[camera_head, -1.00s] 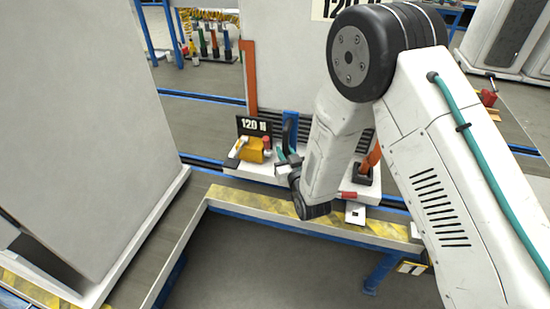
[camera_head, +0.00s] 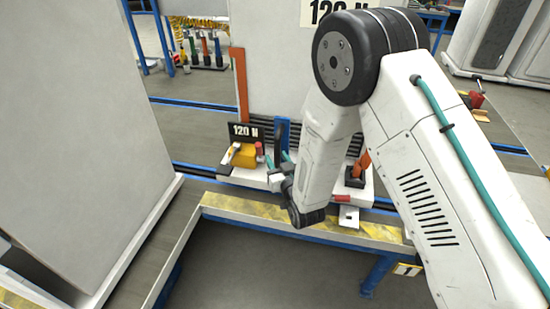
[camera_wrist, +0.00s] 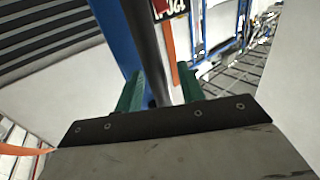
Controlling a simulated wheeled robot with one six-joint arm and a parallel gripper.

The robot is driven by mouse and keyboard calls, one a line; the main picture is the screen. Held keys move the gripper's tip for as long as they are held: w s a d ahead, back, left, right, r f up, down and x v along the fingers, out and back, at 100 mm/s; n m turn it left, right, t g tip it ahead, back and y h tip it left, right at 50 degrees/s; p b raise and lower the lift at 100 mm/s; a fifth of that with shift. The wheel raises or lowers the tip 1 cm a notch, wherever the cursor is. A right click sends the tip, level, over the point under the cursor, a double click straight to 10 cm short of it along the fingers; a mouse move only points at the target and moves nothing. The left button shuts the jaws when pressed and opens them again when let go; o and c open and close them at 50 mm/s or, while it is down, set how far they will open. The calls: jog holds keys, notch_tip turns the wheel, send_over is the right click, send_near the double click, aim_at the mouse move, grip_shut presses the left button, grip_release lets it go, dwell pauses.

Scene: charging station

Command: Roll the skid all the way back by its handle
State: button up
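The skid (camera_head: 242,176) is a white base carrying a tall white cabinet (camera_head: 284,62) and a black 120 N sign (camera_head: 242,131). It stands behind the striped platform edge. A blue post (camera_head: 282,131) rises from its front; it also shows in the wrist view (camera_wrist: 113,38). A dark upright bar (camera_wrist: 148,50), seemingly the handle, stands right of that post. My gripper (camera_wrist: 160,88) has its two green fingers apart, one on each side of the bar in the picture. I see no clear contact. In the head view my gripper (camera_head: 279,167) is low beside the post, partly hidden.
A yellow block (camera_head: 243,155) and an orange-red lever (camera_head: 362,165) sit on the skid either side of my arm. A large grey cabinet (camera_head: 75,130) stands at left. Blue rails (camera_head: 193,104) run along the floor. The striped platform edge (camera_head: 245,209) lies in front.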

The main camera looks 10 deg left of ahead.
jog(key=v, duration=0.6)
jog(key=shift+s, duration=0.3)
jog(key=s+d+f+g+h, duration=0.5)
jog(key=s+f+g, duration=0.1)
jog(key=f+g, duration=0.25)
jog(key=s+d+r+m+g+h, duration=0.1)
jog(key=s+d+r+m+g, duration=0.1)
jog(key=s+d+r, duration=0.6)
jog(key=s+d+r+m+g+h, duration=0.1)
jog(key=s+d+r, duration=0.7)
jog(key=r, duration=0.8)
jog(key=s+d+r+m+g+h, duration=0.1)
jog(key=s+d+r+m+g, duration=0.1)
jog(key=s+d+r, duration=0.6)
jog(key=d+r+g, duration=0.1)
jog(key=d+r, duration=0.3)
jog(key=shift+s+m+h, duration=0.2)
jog(key=shift+m+h, duration=0.2)
